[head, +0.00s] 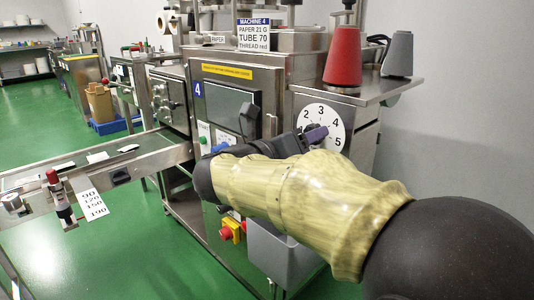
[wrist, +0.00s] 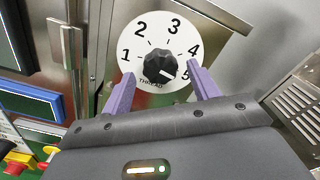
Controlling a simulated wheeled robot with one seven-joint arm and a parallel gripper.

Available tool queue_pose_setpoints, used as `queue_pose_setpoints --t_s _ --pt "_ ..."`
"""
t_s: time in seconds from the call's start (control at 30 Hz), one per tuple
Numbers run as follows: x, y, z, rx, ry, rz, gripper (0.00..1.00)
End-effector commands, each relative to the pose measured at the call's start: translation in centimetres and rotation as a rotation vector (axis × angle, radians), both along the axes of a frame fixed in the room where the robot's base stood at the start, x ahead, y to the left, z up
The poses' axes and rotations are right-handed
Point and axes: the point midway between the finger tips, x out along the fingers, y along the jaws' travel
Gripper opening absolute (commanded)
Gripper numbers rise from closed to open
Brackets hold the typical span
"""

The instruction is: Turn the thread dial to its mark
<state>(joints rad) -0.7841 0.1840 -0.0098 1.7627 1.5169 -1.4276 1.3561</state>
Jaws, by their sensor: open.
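The thread dial (wrist: 140,47) is a white round plate numbered 1 to 5, with "THREAD" printed low on it. Its black ridged knob (wrist: 159,66) has a short white line at the lower right, pointing roughly toward the 5. In the head view the dial (head: 322,112) is on the machine's right panel, its knob mostly hidden by my gripper. My gripper (wrist: 161,70) is open, its purple fingers on either side of the knob and apart from it. In the head view my gripper (head: 314,134) is in front of the dial's lower left.
A sign (head: 257,36) on the machine reads PAPER 21 G, TUBE 70, THREAD red. A red cone (head: 343,56) and a grey cone (head: 397,54) stand on the shelf above the dial. A vertical door handle (wrist: 66,45) is left of the dial.

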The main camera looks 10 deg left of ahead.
Motion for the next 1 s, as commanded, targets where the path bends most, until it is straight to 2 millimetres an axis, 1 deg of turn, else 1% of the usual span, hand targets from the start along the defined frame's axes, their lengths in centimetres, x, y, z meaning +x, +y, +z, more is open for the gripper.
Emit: queue_pose_setpoints --t_s 0.2,0.7,0.83,1.0 --pt "-3.2 2.5 0.3 -0.001 0.001 0.006 0.60" --pt "-11.1 8.4 0.2 -0.004 0.002 0.006 0.60" --pt "-12.4 9.3 0.1 -0.001 0.002 0.004 0.60" --pt "-13.0 9.7 0.0 -0.001 0.001 0.002 0.60"
